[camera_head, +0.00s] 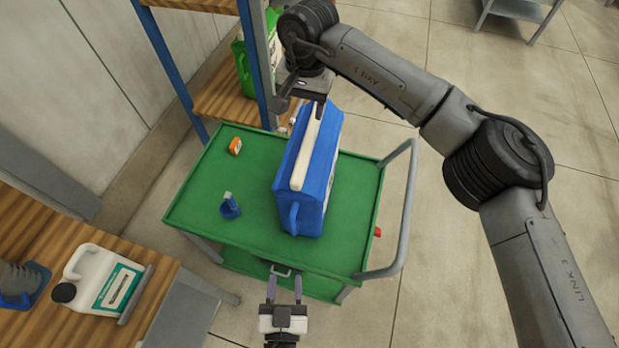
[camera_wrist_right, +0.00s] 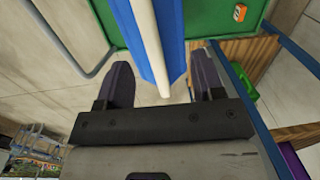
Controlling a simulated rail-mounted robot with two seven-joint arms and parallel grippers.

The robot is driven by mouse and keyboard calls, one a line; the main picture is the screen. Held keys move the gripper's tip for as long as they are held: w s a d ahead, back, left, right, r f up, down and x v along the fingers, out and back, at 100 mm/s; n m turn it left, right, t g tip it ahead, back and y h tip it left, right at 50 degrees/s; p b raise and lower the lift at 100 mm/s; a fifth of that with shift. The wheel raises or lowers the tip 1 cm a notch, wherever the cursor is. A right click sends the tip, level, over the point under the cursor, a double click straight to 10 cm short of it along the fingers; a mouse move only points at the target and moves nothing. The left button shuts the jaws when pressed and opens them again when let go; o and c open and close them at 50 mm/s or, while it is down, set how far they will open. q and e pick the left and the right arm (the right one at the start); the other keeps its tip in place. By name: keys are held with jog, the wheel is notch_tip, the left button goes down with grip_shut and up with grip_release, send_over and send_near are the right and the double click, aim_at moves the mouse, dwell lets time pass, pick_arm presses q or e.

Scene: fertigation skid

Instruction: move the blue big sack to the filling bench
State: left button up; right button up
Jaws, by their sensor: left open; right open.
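The blue big sack (camera_head: 318,190), with a cream strip along its top and a blue loop at its near end, stands on the green cart (camera_head: 190,195). My right gripper (camera_head: 300,104) is open above the sack's far end. In the right wrist view the sack (camera_wrist_right: 172,35) and its cream strip show between the spread fingers of the right gripper (camera_wrist_right: 164,72); contact cannot be told. My left gripper (camera_head: 284,284) is open and empty at the cart's near edge, apart from the sack. A wooden bench (camera_head: 30,225) is at the left; whether it is the filling bench cannot be told.
A small orange item (camera_head: 235,146) and a blue item (camera_head: 230,206) lie on the cart, left of the sack. The cart's grey handle (camera_head: 410,205) is at its right. A wooden-shelved rack (camera_head: 225,92) stands behind the cart.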

aim_at(310, 143)
pick_arm(q)
jog(key=shift+s+d, duration=0.1)
jog(key=shift+d, duration=0.15)
pick_arm(e)
jog(key=shift+w+d+r+h, duration=0.3)
jog(key=shift+d+r+h, duration=0.1)
jog(key=shift+d, duration=0.3)
pick_arm(q)
jog(key=w, duration=1.3)
jog(key=shift+w+d+f, duration=0.1)
jog(key=shift+w+d, duration=0.1)
jog(key=shift+w, duration=0.2)
pick_arm(e)
notch_tip(310, 143, down, 14)
jog(key=shift+r, duration=0.1)
pick_arm(q)
grip_shut()
pick_arm(e)
jog(key=c, duration=0.9)
grip_shut()
